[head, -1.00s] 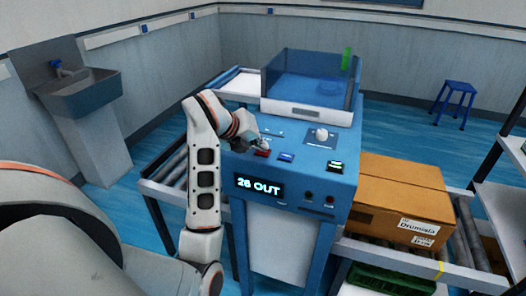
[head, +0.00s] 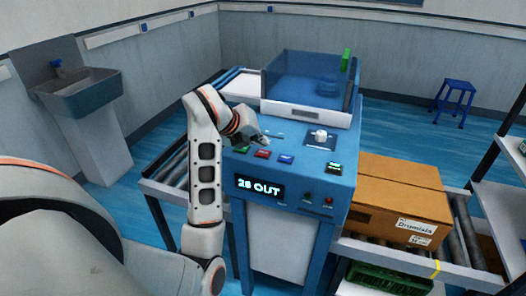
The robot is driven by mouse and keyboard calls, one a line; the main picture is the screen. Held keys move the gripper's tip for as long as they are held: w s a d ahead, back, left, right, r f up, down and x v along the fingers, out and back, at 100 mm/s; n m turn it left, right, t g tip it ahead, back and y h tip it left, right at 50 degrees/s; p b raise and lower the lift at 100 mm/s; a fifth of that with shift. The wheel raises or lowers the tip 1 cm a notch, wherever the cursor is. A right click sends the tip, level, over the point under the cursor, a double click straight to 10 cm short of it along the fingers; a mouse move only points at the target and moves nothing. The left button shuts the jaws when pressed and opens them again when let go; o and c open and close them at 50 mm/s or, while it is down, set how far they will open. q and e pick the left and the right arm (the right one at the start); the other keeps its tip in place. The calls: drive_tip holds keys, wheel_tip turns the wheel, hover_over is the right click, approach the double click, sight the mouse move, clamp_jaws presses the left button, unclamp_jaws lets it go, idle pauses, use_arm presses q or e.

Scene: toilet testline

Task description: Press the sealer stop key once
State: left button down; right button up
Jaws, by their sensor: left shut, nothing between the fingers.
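The blue sealer (head: 299,190) stands in the middle of the head view. Its sloping panel carries a red key (head: 263,154), which looks like the stop key, between a green key (head: 242,149) and a blue key (head: 286,158). The key labels are too small to read. My left gripper (head: 263,142) is shut and empty, just behind and above the red key, and appears apart from it. The lit display (head: 260,188) on the front shows a number and "OUT". My right gripper is not in view.
Another lit key (head: 334,168) and a white knob (head: 320,135) are on the panel's right. A clear-walled hood (head: 309,78) rises behind the panel. A cardboard box (head: 396,195) sits on the roller conveyor to the right. A sink (head: 80,90) is at the far left.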

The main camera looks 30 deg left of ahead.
sight(261, 153)
use_arm(q)
drive_tip(key=shift+r+p, duration=1.8)
drive_tip(key=shift+r, duration=0.45)
drive_tip(key=shift+a+f, duration=0.1)
